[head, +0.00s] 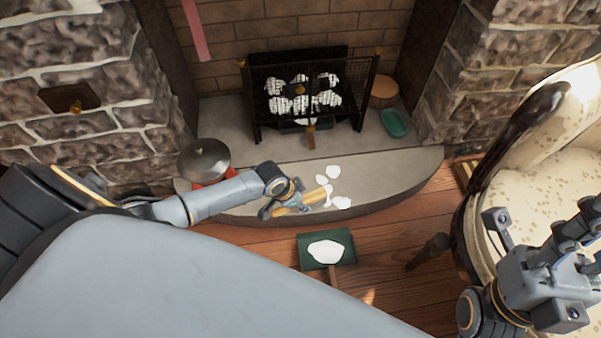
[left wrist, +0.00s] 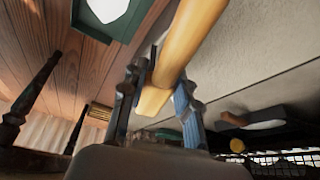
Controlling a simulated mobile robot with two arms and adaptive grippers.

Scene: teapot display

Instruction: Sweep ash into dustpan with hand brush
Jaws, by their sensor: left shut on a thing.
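My left gripper (head: 285,200) is shut on the wooden handle of the hand brush (head: 312,197), low over the front edge of the stone hearth. The handle also shows between the fingers in the left wrist view (left wrist: 182,50); the bristles are hard to make out. Several white ash patches (head: 334,172) lie on the hearth around the brush's far end. The green dustpan (head: 346,241) lies on the wooden floor in front of the hearth, with white ash in it (head: 325,251). It also shows at the top of the left wrist view (left wrist: 148,18). My right gripper (head: 543,215) is open and empty at right.
A fireplace grate (head: 256,100) with pale logs stands behind; a small wooden-handled pan (head: 310,138) lies before it. A lidded pot (head: 204,160) sits on the hearth's left, a green dish (head: 394,123) on its right. A patterned armchair (head: 545,180) blocks the right side.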

